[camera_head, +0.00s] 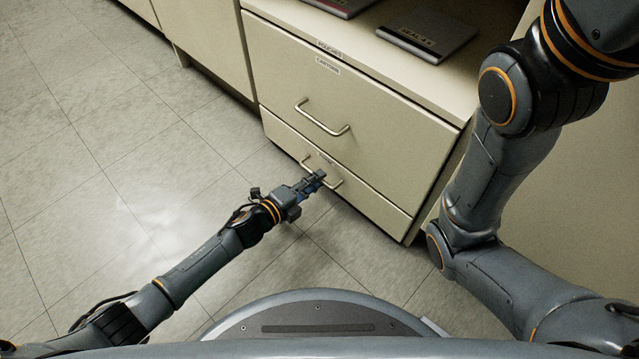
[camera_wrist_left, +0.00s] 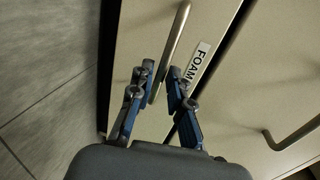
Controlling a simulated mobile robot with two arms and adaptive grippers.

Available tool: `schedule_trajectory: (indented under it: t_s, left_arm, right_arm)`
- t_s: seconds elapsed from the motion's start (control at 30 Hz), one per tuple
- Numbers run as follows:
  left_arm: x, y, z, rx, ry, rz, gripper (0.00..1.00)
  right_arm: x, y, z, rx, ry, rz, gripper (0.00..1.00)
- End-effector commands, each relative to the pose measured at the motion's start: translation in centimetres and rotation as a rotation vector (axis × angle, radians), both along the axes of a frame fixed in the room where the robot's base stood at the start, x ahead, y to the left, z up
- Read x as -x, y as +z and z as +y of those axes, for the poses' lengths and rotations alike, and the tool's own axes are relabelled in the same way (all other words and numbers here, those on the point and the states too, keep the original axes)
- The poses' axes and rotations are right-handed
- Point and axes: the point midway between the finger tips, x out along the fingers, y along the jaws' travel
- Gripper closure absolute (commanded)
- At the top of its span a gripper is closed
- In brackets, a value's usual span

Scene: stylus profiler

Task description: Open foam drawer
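The foam drawer (camera_head: 375,204) is the lower drawer of the beige cabinet, and its front looks flush with the drawer above. Its front fills the middle of the left wrist view (camera_wrist_left: 138,40), with a white "FOAM" label (camera_wrist_left: 197,62). Its metal bar handle (camera_wrist_left: 177,35) runs down between the fingers of my left gripper (camera_wrist_left: 156,76). In the head view the left gripper (camera_head: 318,178) is at this handle and covers part of it. Its fingers are apart, one on each side of the bar, without a clear grip. My right gripper is out of view.
The upper drawer (camera_head: 290,75) has its own bar handle (camera_head: 322,120) and looks shut. Dark flat cases, one of them a grey case (camera_head: 428,32), lie on the cabinet top (camera_head: 375,65). More cabinets (camera_head: 205,35) stand at upper left. The tiled floor (camera_head: 110,170) at left is clear.

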Motion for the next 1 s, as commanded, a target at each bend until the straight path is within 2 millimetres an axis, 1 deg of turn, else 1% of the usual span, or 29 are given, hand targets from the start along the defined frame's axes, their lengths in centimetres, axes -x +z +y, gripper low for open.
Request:
schedule_trajectory:
  t_s: [0.03,0.13,0.47,0.5,0.57,0.6,1.0]
  left_arm:
    - [-0.51,-0.38,-0.41,0.000,0.001,-0.002,0.82]
    - [-0.99,-0.46,-0.97,0.000,0.000,0.000,0.82]
    - [-1.29,-0.34,-1.25,0.000,0.001,0.001,0.82]
    - [-1.29,-0.34,-1.26,0.000,0.000,0.001,0.84]
    - [-1.29,-0.34,-1.25,0.000,0.000,0.001,0.96]
    - [-1.28,-0.34,-1.24,0.001,0.000,0.001,1.00]
    - [-0.99,-0.33,-0.96,-0.001,0.000,0.002,1.00]
  right_arm:
    - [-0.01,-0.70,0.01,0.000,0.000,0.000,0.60]
    - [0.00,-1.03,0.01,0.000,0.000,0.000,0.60]
    - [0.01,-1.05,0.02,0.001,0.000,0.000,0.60]
    - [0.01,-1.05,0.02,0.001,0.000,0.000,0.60]
    - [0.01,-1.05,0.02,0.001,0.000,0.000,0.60]
    - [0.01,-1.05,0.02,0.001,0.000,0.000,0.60]
    - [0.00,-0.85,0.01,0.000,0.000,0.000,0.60]
